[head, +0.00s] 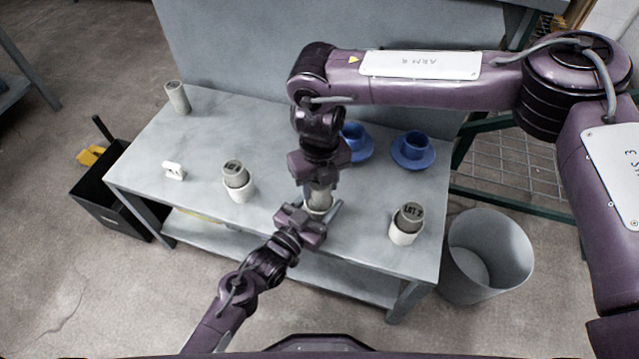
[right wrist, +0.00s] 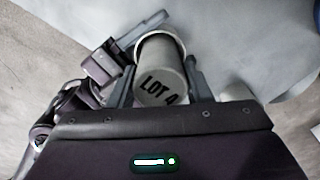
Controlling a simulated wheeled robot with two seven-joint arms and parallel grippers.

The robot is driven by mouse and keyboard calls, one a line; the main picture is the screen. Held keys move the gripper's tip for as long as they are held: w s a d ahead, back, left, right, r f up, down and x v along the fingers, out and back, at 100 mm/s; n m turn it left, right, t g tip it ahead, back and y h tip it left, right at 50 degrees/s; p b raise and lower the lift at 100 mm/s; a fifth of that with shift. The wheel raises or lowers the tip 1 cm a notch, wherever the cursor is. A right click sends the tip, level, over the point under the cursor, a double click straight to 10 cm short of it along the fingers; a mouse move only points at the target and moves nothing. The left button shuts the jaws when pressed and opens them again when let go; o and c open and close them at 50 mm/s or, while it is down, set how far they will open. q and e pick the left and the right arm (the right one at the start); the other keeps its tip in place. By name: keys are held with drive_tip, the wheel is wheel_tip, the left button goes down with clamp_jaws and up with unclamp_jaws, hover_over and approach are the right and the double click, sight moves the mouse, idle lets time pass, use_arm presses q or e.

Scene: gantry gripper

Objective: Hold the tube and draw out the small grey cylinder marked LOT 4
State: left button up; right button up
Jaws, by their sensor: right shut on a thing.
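The small grey cylinder marked LOT 4 (right wrist: 158,75) is between the two fingers of my right gripper (head: 321,183), which is shut on it from above. The marked end faces the right wrist camera. The cylinder's far end meets the pale rim of the tube (head: 318,207); how deep it sits inside is hidden. My left gripper (head: 322,214) is low at the tube, with a finger along its side in the right wrist view (right wrist: 140,32). Its other finger is largely hidden, so I cannot tell whether it grips the tube.
A similar cup with a grey cylinder (head: 236,170) stands left, another marked LOT 2 (head: 408,217) right. Two blue cups (head: 415,146) on saucers are behind. A grey tube (head: 177,97) and a white block (head: 174,170) are far left. A bin (head: 487,255) stands beside the table.

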drive_tip(key=shift+r, duration=0.1)
drive_tip(key=shift+r, duration=1.45)
drive_tip(key=shift+r, duration=1.5)
drive_tip(key=shift+r, duration=0.1)
drive_tip(key=shift+r, duration=1.4)
use_arm(q)
drive_tip(key=o, duration=1.1)
drive_tip(key=shift+c, duration=0.2)
